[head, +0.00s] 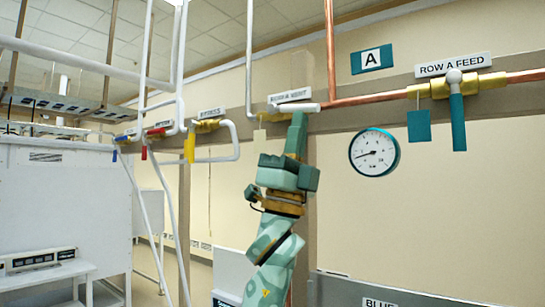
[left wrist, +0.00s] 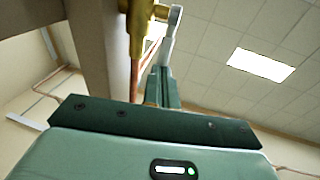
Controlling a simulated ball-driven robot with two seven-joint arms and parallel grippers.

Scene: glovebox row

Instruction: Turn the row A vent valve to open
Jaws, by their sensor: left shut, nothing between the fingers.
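The row A vent valve has a brass body (head: 272,117) on the wall rail, under a label reading ROW A VENT (head: 290,97), partly blurred. Its pale lever (head: 297,107) lies about level across the picture in the head view. In the left wrist view the brass body (left wrist: 139,22) and the pale lever (left wrist: 174,22) show at the top. My left gripper (head: 299,117) is shut and empty, pointing up just below the lever. Its fingers (left wrist: 158,82) show close to the lever in the left wrist view; I cannot tell whether they touch it. My right gripper is out of view.
Right of it is the ROW A FEED valve (head: 441,86) with a teal lever (head: 458,122), above a round gauge (head: 374,152). To the left, other valves with yellow (head: 190,147) and red (head: 144,151) levers sit among white pipes (head: 237,145). A copper pipe (head: 331,45) rises nearby.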

